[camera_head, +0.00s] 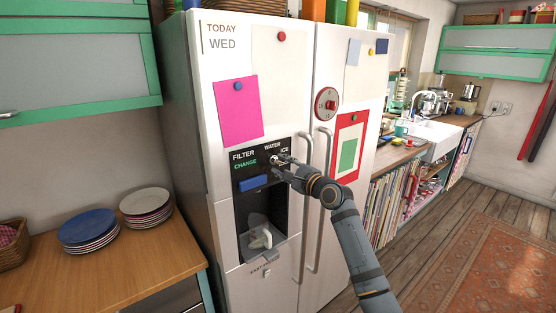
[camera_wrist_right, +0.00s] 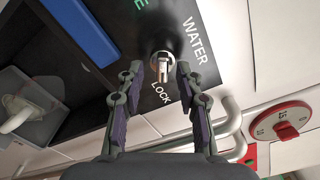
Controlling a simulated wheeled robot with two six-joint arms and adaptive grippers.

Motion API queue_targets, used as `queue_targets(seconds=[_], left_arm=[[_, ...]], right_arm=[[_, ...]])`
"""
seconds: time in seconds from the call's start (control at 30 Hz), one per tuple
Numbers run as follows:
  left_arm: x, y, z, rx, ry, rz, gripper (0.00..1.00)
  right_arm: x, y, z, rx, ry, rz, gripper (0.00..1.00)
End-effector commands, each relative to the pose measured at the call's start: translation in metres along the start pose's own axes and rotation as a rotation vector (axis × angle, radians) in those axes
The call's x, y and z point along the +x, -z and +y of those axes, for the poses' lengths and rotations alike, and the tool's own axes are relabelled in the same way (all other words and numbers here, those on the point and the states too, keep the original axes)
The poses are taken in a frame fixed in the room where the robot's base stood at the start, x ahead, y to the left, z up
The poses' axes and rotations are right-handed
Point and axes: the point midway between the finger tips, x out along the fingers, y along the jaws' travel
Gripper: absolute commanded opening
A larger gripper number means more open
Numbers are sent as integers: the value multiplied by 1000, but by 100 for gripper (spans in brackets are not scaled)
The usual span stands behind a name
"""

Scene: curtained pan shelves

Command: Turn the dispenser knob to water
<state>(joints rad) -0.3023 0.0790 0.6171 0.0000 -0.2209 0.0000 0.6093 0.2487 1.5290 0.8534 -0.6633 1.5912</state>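The dispenser knob (camera_wrist_right: 162,68) is small, with a dark base and a metal handle, on the black dispenser panel (camera_head: 240,170) of the white fridge. In the wrist view, the WATER label is on the knob's right and LOCK is below it; the handle's end is towards LOCK. My right gripper (camera_wrist_right: 160,72) is open, with one dark finger on each side of the knob and visible gaps to it. In the head view my right gripper (camera_head: 281,165) is at the panel and partly hides the knob. My left gripper is not in view.
A blue paddle (camera_head: 253,183) is left of the knob, above a recess with a whitish object (camera_head: 261,239). Fridge door handles (camera_head: 307,205) stand close to my right arm. A red dial (camera_head: 326,103) is higher on the right door. Plates (camera_head: 88,230) stand on the left counter.

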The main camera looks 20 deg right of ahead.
Motion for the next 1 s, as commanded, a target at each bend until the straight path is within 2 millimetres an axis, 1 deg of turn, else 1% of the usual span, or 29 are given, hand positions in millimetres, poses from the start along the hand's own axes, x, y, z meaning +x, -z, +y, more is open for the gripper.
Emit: queue_targets(seconds=[0.03,0.13,0.23,0.47,0.73,1.0], left_arm=[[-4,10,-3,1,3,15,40],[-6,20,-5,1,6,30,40],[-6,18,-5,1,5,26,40],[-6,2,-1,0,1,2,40],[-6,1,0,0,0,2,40],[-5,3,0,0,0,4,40]], right_arm=[[7,0,-2,3,1,0,36],[17,0,-1,1,1,1,36],[21,0,-1,0,1,1,36],[22,1,0,-1,1,1,36],[22,1,0,-1,1,1,1],[22,1,0,-6,2,1,0]])
